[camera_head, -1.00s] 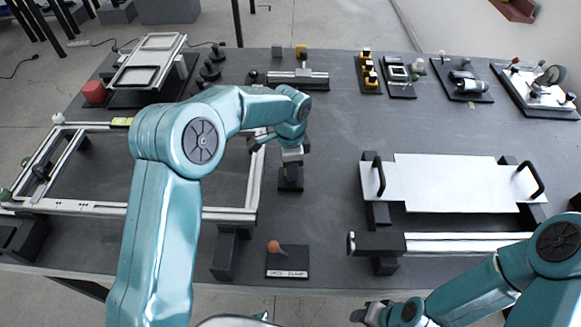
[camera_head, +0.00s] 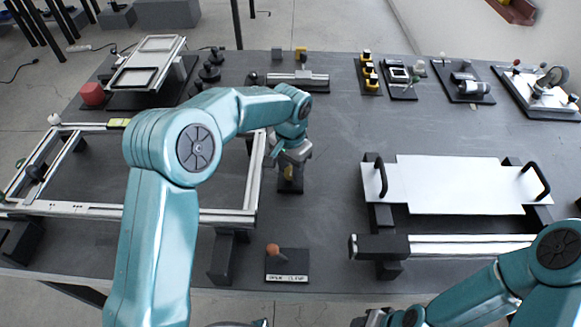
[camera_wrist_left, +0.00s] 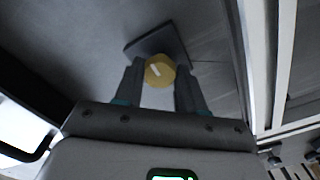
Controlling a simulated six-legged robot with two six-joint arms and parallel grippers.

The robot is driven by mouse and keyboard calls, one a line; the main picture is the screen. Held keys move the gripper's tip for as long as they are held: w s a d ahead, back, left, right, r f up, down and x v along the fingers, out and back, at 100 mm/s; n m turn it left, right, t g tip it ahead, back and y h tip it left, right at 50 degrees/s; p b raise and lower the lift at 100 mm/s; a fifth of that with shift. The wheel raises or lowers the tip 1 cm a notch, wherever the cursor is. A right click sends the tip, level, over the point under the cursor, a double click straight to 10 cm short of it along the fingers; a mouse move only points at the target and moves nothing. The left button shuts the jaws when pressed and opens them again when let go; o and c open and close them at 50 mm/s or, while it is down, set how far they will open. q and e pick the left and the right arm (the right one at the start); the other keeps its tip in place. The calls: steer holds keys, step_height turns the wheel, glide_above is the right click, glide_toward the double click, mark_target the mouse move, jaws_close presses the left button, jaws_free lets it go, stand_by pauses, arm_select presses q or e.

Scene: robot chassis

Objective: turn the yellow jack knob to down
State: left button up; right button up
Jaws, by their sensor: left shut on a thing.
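The yellow jack knob (camera_head: 289,172) stands on a small black block (camera_head: 290,186) right of the frame in the head view. In the left wrist view the knob (camera_wrist_left: 160,71) is round, with a white line on its face that slants. My left gripper (camera_head: 288,166) reaches down over the knob, and in the wrist view its two fingers (camera_wrist_left: 159,84) flank it and are shut on it. The arm and wrist partly hide the knob in the head view. My right gripper (camera_head: 374,318) is cut off at the bottom edge, with its fingers unclear.
An aluminium frame (camera_head: 225,214) lies left of the knob. A white plate with black handles (camera_head: 450,184) stands to the right. A small black base with an orange-brown ball (camera_head: 273,250) sits in front.

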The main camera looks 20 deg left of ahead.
mark_target(290, 172)
stand_by(0.4)
arm_select(q)
steer(key=o, duration=1.1)
steer(key=shift+c, duration=0.2)
step_height(290, 172, up, 16)
steer(key=p, duration=0.1)
steer(key=shift+r, duration=0.2)
steer(key=shift+s, duration=0.1)
